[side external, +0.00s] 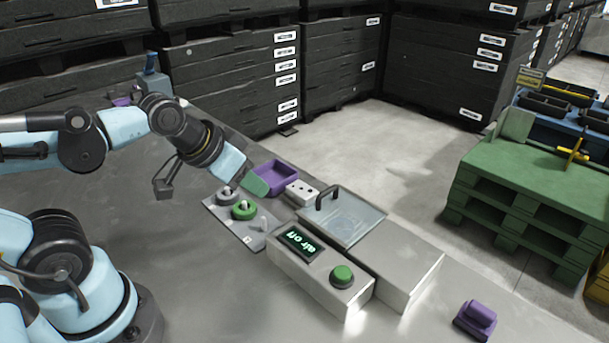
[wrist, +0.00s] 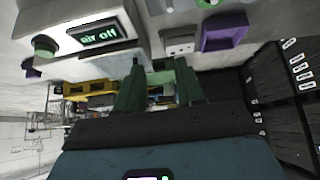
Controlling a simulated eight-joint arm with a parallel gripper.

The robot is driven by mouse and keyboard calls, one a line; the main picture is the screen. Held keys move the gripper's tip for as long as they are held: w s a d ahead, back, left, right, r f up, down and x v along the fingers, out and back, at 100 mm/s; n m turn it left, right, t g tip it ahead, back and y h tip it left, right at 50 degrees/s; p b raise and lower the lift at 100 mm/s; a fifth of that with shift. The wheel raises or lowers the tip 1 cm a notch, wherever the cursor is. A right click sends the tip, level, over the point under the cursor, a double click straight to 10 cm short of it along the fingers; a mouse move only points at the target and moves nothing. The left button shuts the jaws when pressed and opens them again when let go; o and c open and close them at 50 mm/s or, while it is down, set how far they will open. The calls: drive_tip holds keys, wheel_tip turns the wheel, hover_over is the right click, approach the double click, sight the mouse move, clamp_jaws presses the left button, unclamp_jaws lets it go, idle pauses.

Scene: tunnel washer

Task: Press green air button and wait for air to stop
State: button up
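The green air button (side external: 343,275) sits on the front end of a grey control box (side external: 318,287). Beside it, the box's display (side external: 300,242) reads "air off" in green letters. In the wrist view the green button (wrist: 43,45) is at the upper left, beside the display (wrist: 98,35). My gripper (side external: 257,186) is above the bench near the purple tray, behind and left of the button and well apart from it. In the wrist view my gripper's green fingers (wrist: 160,66) stand apart with nothing held between them.
A clear-lidded washer box (side external: 343,216) with a black handle stands behind the control box. A purple tray (side external: 276,177), a white socket block (side external: 301,193) and a plate with knobs (side external: 235,220) are near my gripper. A purple block (side external: 475,319) lies at the right front.

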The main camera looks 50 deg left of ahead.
clamp_jaws()
idle(1.5)
